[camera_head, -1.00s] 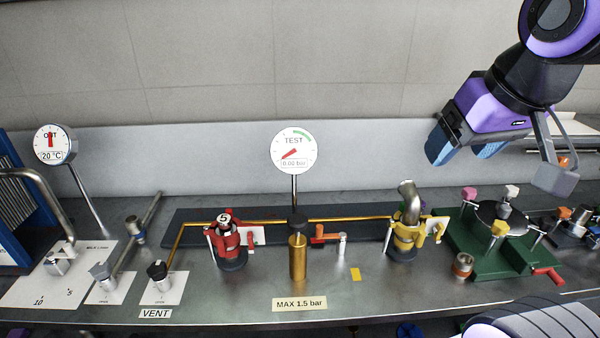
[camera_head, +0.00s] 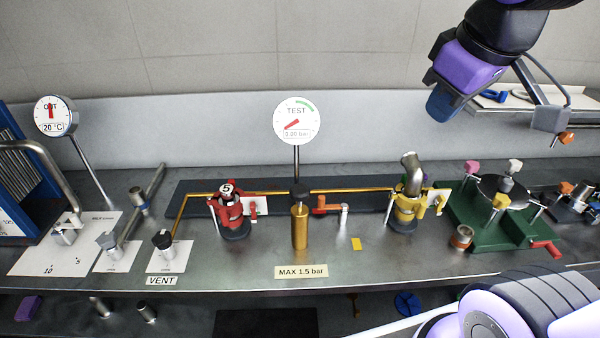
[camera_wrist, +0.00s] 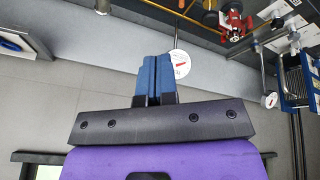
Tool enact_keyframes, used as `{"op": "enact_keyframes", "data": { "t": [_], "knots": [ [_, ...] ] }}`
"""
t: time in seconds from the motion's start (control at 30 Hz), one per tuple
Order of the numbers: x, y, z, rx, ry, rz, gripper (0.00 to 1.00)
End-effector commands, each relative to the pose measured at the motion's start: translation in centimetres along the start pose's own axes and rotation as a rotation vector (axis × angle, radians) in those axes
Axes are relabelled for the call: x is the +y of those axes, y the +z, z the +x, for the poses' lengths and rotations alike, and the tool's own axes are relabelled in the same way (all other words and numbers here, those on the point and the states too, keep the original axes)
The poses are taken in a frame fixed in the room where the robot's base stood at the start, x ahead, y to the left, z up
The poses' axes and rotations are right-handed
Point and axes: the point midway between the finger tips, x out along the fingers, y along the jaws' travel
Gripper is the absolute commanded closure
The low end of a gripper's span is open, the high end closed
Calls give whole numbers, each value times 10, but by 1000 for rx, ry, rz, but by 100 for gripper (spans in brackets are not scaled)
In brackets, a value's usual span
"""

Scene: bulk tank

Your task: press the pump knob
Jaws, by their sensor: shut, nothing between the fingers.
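The pump (camera_head: 300,229) is an upright brass cylinder at the front middle of the steel bench in the head view. My gripper (camera_head: 441,108) is in the air at the upper right, well above and to the right of the pump, touching nothing. In the wrist view its blue fingers (camera_wrist: 153,80) lie side by side, shut and empty. The TEST gauge also shows there (camera_wrist: 180,63), just beyond the fingertips.
A red valve (camera_head: 232,213) stands left of the pump. An orange-handled valve (camera_head: 325,206) and a yellow valve (camera_head: 408,207) stand to its right. A green fixture (camera_head: 490,256) is farther right. The VENT knob (camera_head: 163,241) is at the left. Air above the pump's front is clear.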

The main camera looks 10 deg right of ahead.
Motion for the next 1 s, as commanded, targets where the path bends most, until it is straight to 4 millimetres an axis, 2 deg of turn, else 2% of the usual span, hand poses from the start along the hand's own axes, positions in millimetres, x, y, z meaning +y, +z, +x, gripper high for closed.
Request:
{"op": "enact_keyframes", "data": {
  "t": [0.47, 1.0],
  "knots": [
    [-22, -73, 42, -117, -101, -926, 100],
    [-68, -140, 110, -76, -359, -1958, 100]
  ]
}}
